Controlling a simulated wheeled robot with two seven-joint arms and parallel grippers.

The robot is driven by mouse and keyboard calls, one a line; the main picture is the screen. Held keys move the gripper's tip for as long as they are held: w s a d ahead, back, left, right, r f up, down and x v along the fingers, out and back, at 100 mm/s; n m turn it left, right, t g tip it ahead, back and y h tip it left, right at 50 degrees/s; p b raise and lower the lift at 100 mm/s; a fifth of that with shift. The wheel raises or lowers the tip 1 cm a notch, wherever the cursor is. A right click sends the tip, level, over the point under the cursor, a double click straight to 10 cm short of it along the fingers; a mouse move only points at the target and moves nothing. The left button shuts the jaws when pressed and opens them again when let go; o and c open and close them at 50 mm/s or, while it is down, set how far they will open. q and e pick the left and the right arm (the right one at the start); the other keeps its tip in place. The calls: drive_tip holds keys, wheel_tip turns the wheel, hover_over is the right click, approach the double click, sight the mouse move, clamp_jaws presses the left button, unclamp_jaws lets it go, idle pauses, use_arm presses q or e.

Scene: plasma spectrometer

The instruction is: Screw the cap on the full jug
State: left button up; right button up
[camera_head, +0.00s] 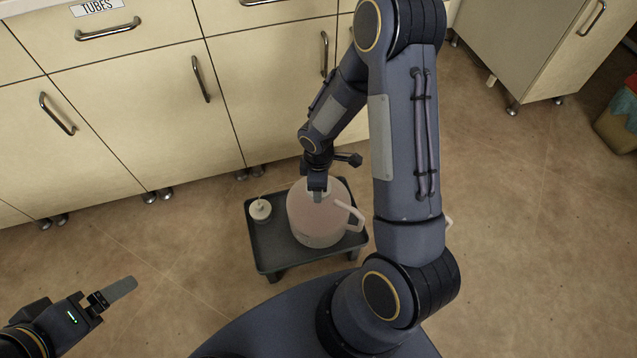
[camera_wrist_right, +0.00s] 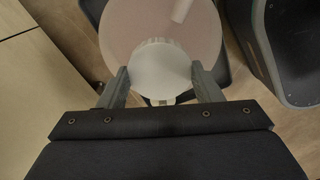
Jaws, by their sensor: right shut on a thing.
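The jug (camera_head: 320,225), a pale pink translucent container with a white handle, stands upright on a dark low tray stand (camera_head: 272,258). My right gripper (camera_head: 318,194) is over the jug's top. In the right wrist view my right gripper (camera_wrist_right: 162,85) is shut on a round white cap (camera_wrist_right: 160,68), with a finger on each side. The cap is over the jug's mouth; whether it is seated on the neck is hidden. A small white cap-like piece with a thin stem (camera_head: 260,209) sits at the tray's left. My left gripper (camera_head: 120,290) is empty, away at lower left; its finger gap is not visible.
Cream cabinets (camera_head: 130,110) with metal handles line the back, close behind the tray. A cabinet on casters (camera_head: 540,45) and a bin (camera_head: 620,115) stand at the right. A small white piece (camera_head: 449,222) shows behind my right arm. The floor left of the tray is clear.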

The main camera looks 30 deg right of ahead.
drive_tip(key=o, duration=1.2)
drive_tip(key=shift+o, duration=0.2)
drive_tip(key=shift+r, duration=0.1)
wheel_tip(320, 180, up, 7)
drive_tip(key=p, duration=0.3)
drive_tip(key=shift+r, duration=0.3)
